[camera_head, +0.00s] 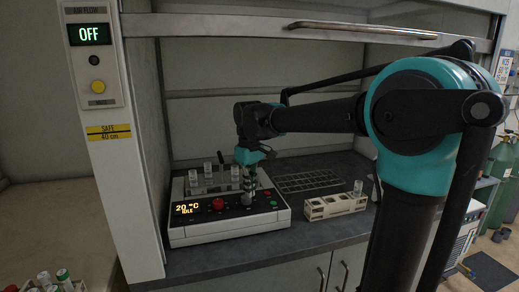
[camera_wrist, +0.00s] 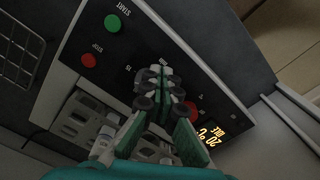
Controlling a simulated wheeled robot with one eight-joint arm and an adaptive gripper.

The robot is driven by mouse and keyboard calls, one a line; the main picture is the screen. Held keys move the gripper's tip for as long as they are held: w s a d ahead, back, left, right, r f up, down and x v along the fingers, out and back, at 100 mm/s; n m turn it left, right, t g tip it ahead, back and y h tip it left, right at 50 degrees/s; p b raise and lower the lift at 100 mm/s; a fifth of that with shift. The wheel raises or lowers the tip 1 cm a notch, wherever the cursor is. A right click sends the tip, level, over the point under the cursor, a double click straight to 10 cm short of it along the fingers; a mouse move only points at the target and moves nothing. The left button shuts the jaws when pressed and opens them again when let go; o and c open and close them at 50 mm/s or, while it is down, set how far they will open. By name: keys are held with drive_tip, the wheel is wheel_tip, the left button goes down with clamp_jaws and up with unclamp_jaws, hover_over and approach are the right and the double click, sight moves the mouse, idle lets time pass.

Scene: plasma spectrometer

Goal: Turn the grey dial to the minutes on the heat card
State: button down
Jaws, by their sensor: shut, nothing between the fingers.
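The heating unit (camera_head: 200,234) stands on the bench, its display (camera_head: 186,209) reading 20 °C IDLE. In the wrist view its black panel (camera_wrist: 215,75) shows a green START button, a red STOP button and dial markings, of which 75 is readable. My gripper (camera_head: 248,196) is over the panel, pointing down, right of the red knob (camera_head: 218,204). It is shut with nothing held; its fingers also show in the wrist view (camera_wrist: 160,92). The grey dial is hidden by my fingers, so its setting and any contact cannot be told. I cannot identify the heat card.
Glass vials (camera_head: 207,169) stand in the unit's back part. A pale rack (camera_head: 334,206) with a vial is to the right, and a wire grid rack (camera_head: 306,180) lies behind. The hood sash (camera_head: 360,30) is raised above. A blue-and-white notice (camera_head: 503,66) hangs at far right, unreadable.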

sight(246, 199)
drive_tip(key=shift+r, duration=1.35)
drive_tip(key=shift+w+d+f, duration=0.15)
drive_tip(key=shift+w+f, duration=0.1)
drive_tip(key=shift+f, duration=0.75)
drive_tip(key=shift+w+d+f, duration=0.2)
drive_tip(key=shift+w+f, duration=0.1)
drive_tip(key=shift+f, duration=0.7)
drive_tip(key=shift+w+d+f, duration=0.15)
drive_tip(key=shift+w+f, duration=0.1)
drive_tip(key=shift+f, duration=0.75)
drive_tip(key=shift+w+a, duration=0.1)
